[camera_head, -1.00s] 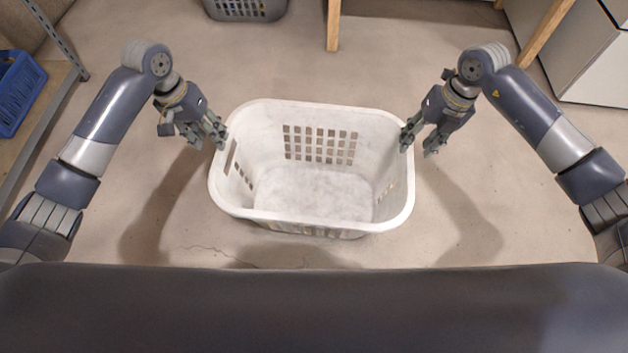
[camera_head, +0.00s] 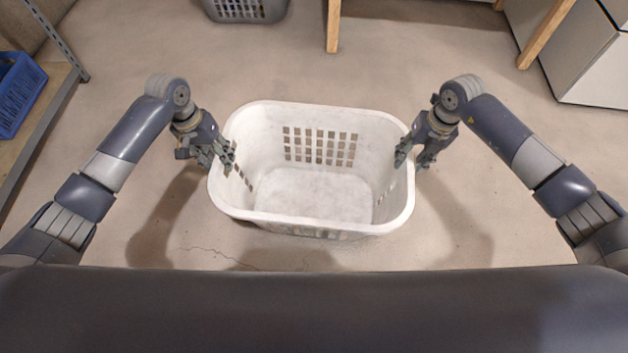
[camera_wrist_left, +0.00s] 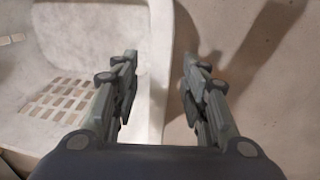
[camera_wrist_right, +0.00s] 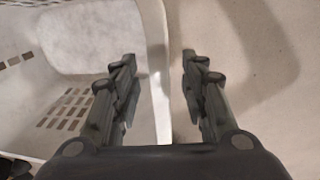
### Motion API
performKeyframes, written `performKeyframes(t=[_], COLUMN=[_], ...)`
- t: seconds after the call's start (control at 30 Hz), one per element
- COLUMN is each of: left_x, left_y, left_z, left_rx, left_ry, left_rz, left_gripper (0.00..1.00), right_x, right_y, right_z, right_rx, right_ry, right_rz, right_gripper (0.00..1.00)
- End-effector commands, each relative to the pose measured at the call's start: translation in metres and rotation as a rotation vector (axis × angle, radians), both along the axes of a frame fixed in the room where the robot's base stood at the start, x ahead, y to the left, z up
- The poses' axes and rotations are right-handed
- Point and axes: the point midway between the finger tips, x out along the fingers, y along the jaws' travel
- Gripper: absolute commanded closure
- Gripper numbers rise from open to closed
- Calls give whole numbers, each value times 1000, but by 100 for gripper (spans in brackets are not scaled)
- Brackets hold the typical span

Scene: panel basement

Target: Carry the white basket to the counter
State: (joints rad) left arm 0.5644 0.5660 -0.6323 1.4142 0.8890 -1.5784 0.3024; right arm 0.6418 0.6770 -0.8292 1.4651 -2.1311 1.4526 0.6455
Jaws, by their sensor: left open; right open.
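The white basket (camera_head: 315,195) stands upright and empty on the floor in front of me. My left gripper (camera_head: 226,157) is open at its left rim. In the left wrist view the left gripper's fingers (camera_wrist_left: 158,75) straddle the basket's white wall (camera_wrist_left: 158,40), one finger inside and one outside. My right gripper (camera_head: 412,157) is open at the right rim. In the right wrist view its fingers (camera_wrist_right: 158,75) likewise lie on either side of the basket's wall (camera_wrist_right: 155,35). Whether the fingers touch the wall I cannot tell. No counter can be made out for certain.
A grey basket (camera_head: 245,10) stands at the top. A blue crate (camera_head: 18,95) sits on a shelf at the left. Wooden legs (camera_head: 333,25) and a white cabinet (camera_head: 590,65) stand at the back and right. The floor around the basket is clear.

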Motion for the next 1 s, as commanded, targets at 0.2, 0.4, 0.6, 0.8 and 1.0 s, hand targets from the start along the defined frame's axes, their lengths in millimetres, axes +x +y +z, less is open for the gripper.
performKeyframes(t=[0.2,0.4,0.6,0.8,1.0], left_x=[-1,-1,-1,-1,-1], left_y=[-4,-4,-4,-4,-4], left_z=[-24,-28,-28,-28,-28], left_rx=[-1,0,0,0,0], left_ry=[1,0,0,0,0], left_rz=[0,-1,-1,0,0], left_gripper=[59,59,62,100,100], right_x=[0,1,1,1,1], right_y=[4,4,4,4,4], right_z=[-23,-28,-28,-28,-28], right_rx=[1,0,0,0,0], right_ry=[0,-1,-1,-1,-1], right_rz=[0,1,1,1,1], right_gripper=[60,60,62,100,100])
